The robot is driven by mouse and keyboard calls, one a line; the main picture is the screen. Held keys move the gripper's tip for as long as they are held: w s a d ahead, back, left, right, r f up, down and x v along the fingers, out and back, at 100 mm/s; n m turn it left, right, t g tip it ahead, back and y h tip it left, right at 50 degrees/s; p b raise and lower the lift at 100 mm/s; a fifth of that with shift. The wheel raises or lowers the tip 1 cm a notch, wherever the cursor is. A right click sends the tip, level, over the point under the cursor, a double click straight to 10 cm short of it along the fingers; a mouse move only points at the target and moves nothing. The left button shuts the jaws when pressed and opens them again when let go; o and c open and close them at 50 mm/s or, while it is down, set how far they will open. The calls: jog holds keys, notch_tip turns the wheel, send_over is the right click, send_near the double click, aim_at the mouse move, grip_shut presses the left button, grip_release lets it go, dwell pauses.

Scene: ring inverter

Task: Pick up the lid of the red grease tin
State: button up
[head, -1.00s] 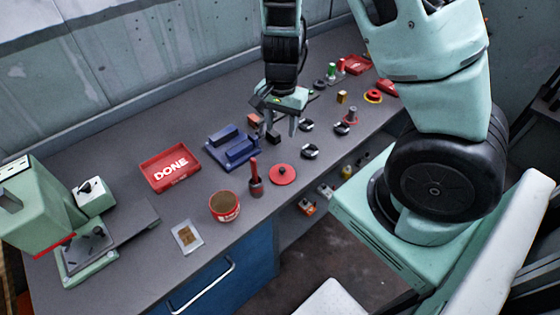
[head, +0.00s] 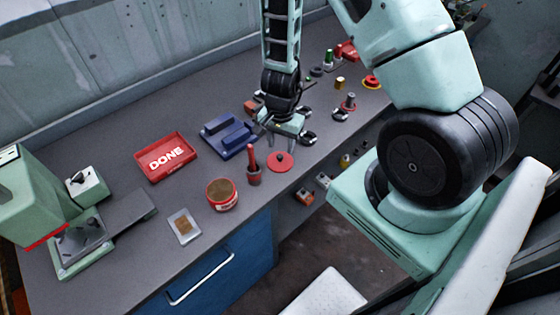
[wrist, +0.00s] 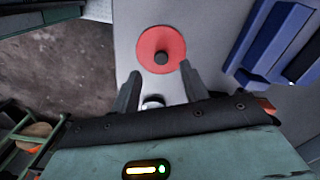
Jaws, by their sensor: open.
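The red lid (head: 281,162) is a flat red disc with a dark knob at its centre. It lies on the grey bench, to the right of the open red grease tin (head: 221,194). The lid also shows in the wrist view (wrist: 161,50), just beyond the fingertips. My gripper (head: 284,139) is open and empty above the bench, a little behind the lid in the head view. In the wrist view my gripper (wrist: 159,80) has its two fingers spread, pointing toward the lid's near edge. The lid's knob is fully visible between and beyond the fingers.
A dark ring part (head: 309,138) lies right of my gripper. The bench's front edge is close to the lid.

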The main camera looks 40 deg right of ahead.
aim_at(280, 156)
jog(key=shift+w+a+f, duration=0.1)
jog(key=shift+f, duration=2.15)
grip_shut()
